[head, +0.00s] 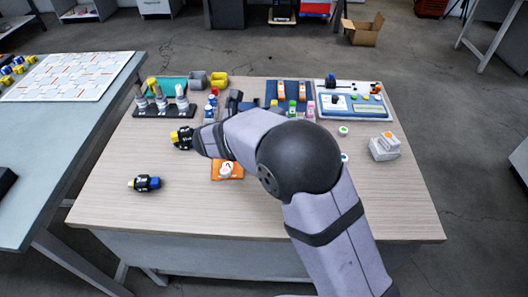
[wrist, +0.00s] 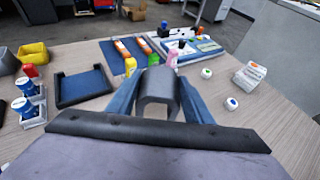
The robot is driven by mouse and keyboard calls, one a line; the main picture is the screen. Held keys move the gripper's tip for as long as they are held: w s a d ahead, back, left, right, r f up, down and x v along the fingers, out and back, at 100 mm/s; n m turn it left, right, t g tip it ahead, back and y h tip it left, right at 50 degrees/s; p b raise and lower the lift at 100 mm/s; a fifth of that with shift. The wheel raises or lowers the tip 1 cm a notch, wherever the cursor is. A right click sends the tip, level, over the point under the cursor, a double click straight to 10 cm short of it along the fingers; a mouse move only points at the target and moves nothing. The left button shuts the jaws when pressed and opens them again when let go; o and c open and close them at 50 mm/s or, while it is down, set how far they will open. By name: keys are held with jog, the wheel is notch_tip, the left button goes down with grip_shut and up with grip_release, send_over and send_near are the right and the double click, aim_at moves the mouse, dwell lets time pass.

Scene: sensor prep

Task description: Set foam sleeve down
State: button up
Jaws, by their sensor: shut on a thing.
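The foam sleeve (wrist: 158,88) is a grey, hollow piece in the wrist view. My gripper (wrist: 160,82) has its blue fingers on both sides of it and is shut on it. A black tray with a blue floor (wrist: 82,87) lies to the left of the sleeve, apart from it in the picture. The sleeve's underside is hidden, so I cannot tell whether it touches the table (head: 110,207). In the head view my own arm covers most of the gripper and the sleeve.
Several bottles (wrist: 27,108) stand left of the tray. A white box (head: 384,147) stands at right. A black-yellow part (head: 145,183) lies front left. The front of the table is mostly clear.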

jog(key=shift+w+a+r+n+t+y+b, duration=0.6)
jog(key=shift+w+a+r+n+y+b, duration=0.6)
jog(key=shift+w, duration=0.4)
jog(key=shift+a+f+b, duration=0.1)
jog(key=shift+f+b, duration=0.35)
jog(key=shift+f, duration=2.75)
jog(key=shift+f, duration=0.1)
jog(key=shift+f+b, duration=0.3)
jog(key=shift+f, duration=1.45)
jog(key=shift+f, duration=0.2)
jog(key=o, duration=1)
jog(key=shift+r, duration=0.1)
